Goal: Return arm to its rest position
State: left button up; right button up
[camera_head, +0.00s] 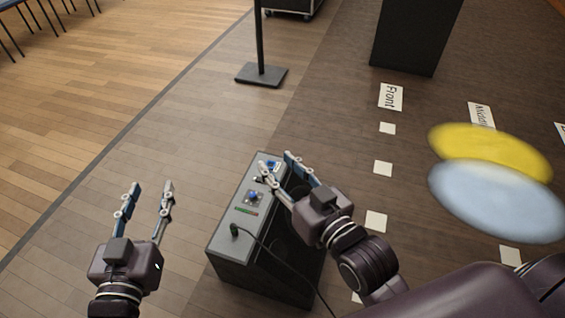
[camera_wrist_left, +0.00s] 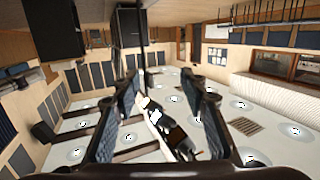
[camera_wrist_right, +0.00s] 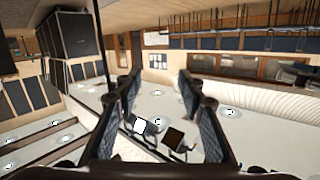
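My right gripper (camera_head: 276,162) is open, its fingers above or beside the far end of a dark box with a grey control panel (camera_head: 222,243). I cannot tell whether it touches the panel. The panel has a blue control (camera_head: 253,196) near its middle and another blue part (camera_head: 271,164) at the far end, partly hidden by a finger. My left gripper (camera_head: 151,186) is open and empty, to the left of the box. Both wrist views show spread fingers with nothing between them, for the left (camera_wrist_left: 168,92) and the right (camera_wrist_right: 160,82).
A black cable plug (camera_head: 234,230) sits on the panel. Yellow (camera_head: 490,148) and pale blue (camera_head: 498,200) light spots lie at the right, near a "Front" card (camera_head: 391,97) and white squares. A stand base (camera_head: 261,75) and black block (camera_head: 414,38) are farther back.

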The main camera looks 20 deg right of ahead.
jog(key=shift+s+d+r+n, duration=0.1)
jog(key=shift+d+r+n, duration=0.15)
jog(key=shift+r+n, duration=0.3)
